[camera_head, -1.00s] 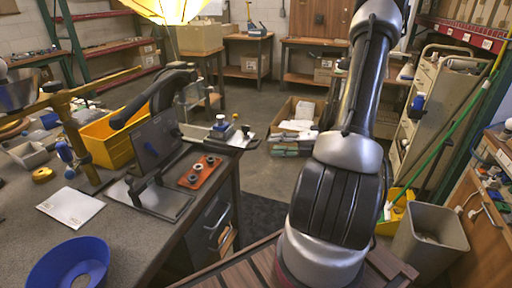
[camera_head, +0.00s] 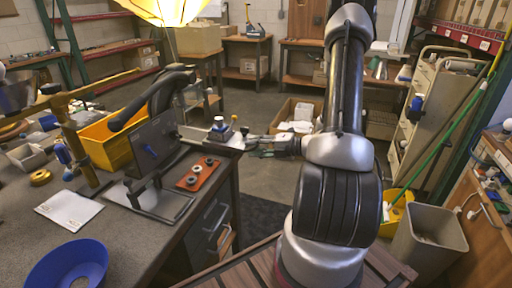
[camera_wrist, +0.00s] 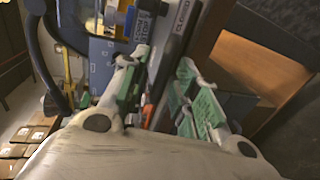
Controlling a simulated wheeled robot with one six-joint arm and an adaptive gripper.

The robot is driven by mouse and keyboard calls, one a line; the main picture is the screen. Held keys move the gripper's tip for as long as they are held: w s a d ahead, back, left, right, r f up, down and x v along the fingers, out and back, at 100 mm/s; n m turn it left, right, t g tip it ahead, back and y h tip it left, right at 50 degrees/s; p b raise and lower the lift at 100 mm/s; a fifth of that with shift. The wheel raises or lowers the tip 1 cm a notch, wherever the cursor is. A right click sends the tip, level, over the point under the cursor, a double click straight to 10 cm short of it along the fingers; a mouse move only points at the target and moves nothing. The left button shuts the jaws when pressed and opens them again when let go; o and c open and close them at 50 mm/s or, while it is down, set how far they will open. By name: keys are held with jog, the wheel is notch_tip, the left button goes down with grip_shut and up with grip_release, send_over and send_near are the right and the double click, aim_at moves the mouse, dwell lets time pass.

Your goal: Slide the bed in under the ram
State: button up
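The press-like tool (camera_head: 155,140) with a black handle and an upright dark plate stands on the bench at left of centre in the head view. I cannot surely pick out its bed or ram. A pale plate with a blue-topped part (camera_head: 219,128) lies behind it at the bench's far edge. My gripper (camera_head: 268,145) is beside the right end of this plate, fingers pointing left. In the wrist view my gripper (camera_wrist: 157,100) has its two green-padded fingers apart. A dark bar lettered CLOSED (camera_wrist: 178,22) lies beyond and partly between them. I see nothing held.
An orange tray with dark round parts (camera_head: 198,174) lies on the bench near the press. A white sheet (camera_head: 68,210), a blue bowl (camera_head: 65,268) and a yellow bin (camera_head: 105,143) are also there. A grey waste bin (camera_head: 428,240) stands at right on the floor.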

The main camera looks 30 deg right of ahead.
aim_at(239, 144)
grip_shut()
jog(key=shift+w+a+r, duration=0.1)
jog(key=shift+w+a, duration=0.55)
jog(key=shift+w, duration=0.25)
jog(key=shift+w+a, duration=0.6)
jog(key=shift+w, duration=0.25)
jog(key=shift+o, duration=1)
grip_release()
jog(key=shift+s, duration=0.1)
jog(key=v, duration=1.2)
jog(key=shift+c, duration=0.4)
